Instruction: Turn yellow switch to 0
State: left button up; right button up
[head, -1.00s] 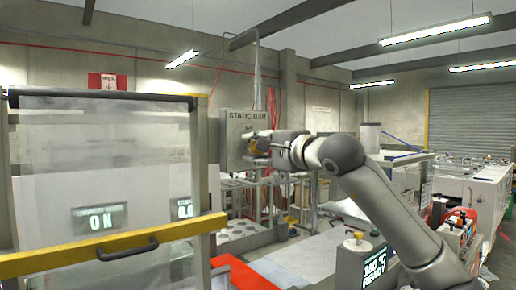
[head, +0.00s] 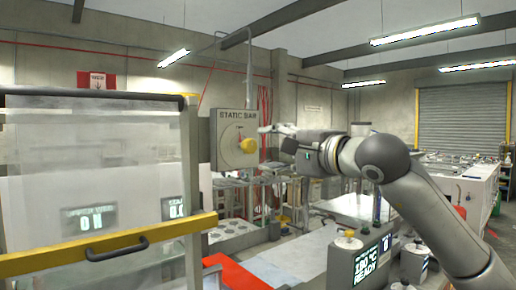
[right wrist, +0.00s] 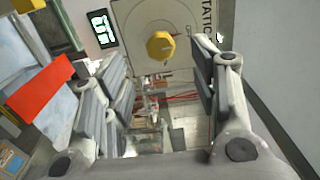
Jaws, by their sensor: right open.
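The yellow switch (head: 248,145) is a round knob on the front of a grey box (head: 226,140) lettered STATIC BAR, on the far side of the work area. In the right wrist view the knob (right wrist: 160,45) shows at the top middle, on a pale round plate. Which mark it points at is too small to read. My right gripper (head: 268,129) is just right of the box in the head view, apart from the knob. In the right wrist view its fingers (right wrist: 158,75) are spread wide with nothing between them. My left gripper is not in view.
A clear guard with a yellow rail (head: 60,258) and black handle (head: 116,246) stands at the left. A panel (head: 375,255) reading 180 °C READY is at the lower right. Metal frames and a bench stand below the box.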

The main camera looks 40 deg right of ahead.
jog(key=shift+s, duration=1.6)
